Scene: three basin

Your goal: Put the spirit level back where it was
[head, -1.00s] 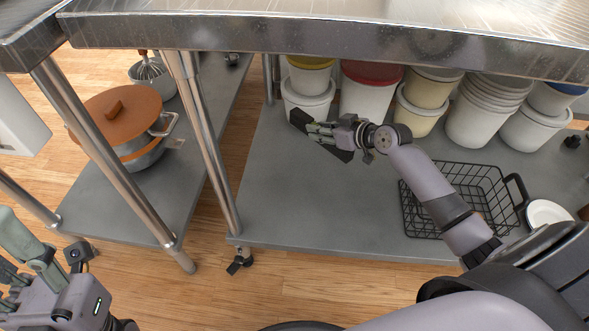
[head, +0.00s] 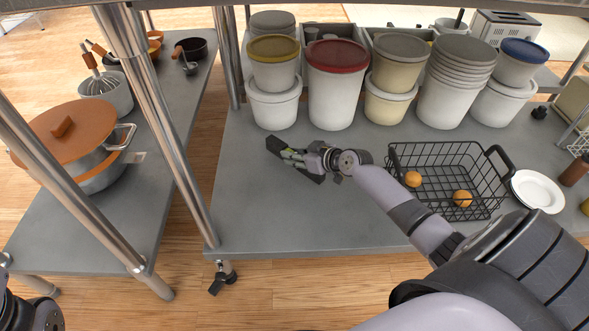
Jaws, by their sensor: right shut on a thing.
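The spirit level (head: 275,146) looks like a short dark bar, tilted from upper left to lower right in the head view. My right gripper (head: 291,156) is shut on it. It holds the level over the grey lower shelf (head: 260,215), in front of the white tubs; the fingers cover its middle. Whether the level touches the shelf or hangs just above it, I cannot tell. Of my left arm only a dark piece shows at the bottom left corner; its gripper is out of the picture.
Behind stand several tubs, one with a red lid (head: 337,57) and one with a yellow lid (head: 273,48). Right of the gripper is a black wire basket (head: 450,150) holding two oranges, then a white plate (head: 537,190). A metal leg (head: 170,130) stands left. The shelf's front left is clear.

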